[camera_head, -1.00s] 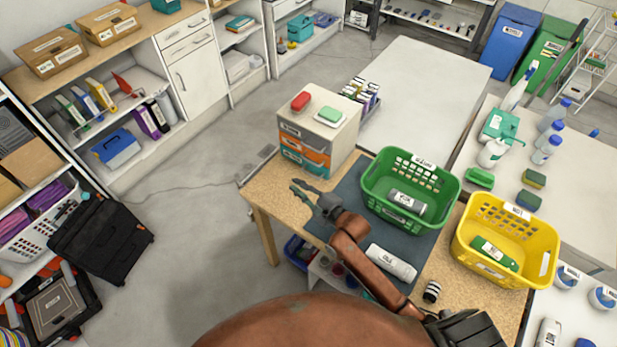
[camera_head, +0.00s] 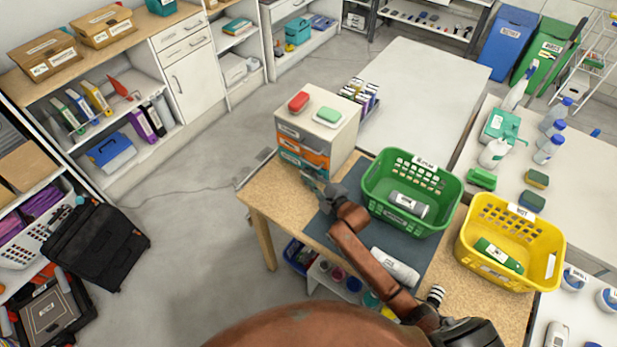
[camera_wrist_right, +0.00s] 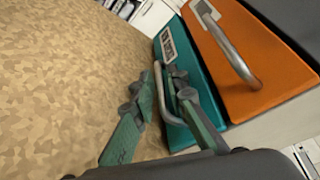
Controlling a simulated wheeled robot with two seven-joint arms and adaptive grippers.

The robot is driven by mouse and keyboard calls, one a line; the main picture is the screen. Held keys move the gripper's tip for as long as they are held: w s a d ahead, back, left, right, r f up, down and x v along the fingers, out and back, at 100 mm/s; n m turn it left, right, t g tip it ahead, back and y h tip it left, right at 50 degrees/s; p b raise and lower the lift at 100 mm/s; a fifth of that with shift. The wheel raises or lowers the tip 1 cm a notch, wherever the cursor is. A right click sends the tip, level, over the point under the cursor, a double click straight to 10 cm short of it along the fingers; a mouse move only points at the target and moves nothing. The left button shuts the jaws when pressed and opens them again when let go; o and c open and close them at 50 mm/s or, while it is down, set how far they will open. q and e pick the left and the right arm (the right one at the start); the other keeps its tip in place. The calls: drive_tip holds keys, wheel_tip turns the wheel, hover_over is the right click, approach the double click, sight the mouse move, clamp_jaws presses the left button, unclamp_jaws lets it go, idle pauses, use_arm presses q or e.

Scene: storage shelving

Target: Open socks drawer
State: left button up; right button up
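A small drawer unit (camera_head: 343,136) stands on the wooden table, with a grey drawer on top, an orange drawer (camera_head: 302,148) in the middle and a teal drawer (camera_head: 292,157) at the bottom. All three look shut. In the right wrist view the teal drawer (camera_wrist_right: 187,82) has a bent metal handle (camera_wrist_right: 161,95) and a label too small to read. My right gripper (camera_head: 308,177) is at the teal drawer front. In the wrist view its fingers (camera_wrist_right: 160,76) are apart, one on each side of the teal handle. My left gripper is not in view.
A green basket (camera_head: 440,218) and a yellow basket (camera_head: 545,262) stand right of my right arm. A red and a green item lie on top of the unit. The orange drawer's handle (camera_wrist_right: 232,52) sticks out close to my fingers. The tabletop (camera_wrist_right: 70,70) left of the gripper is clear.

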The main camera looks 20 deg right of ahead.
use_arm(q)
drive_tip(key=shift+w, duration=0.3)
use_arm(e)
clamp_jaws()
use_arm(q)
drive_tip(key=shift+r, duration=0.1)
use_arm(e)
drive_tip(key=shift+a, duration=0.1)
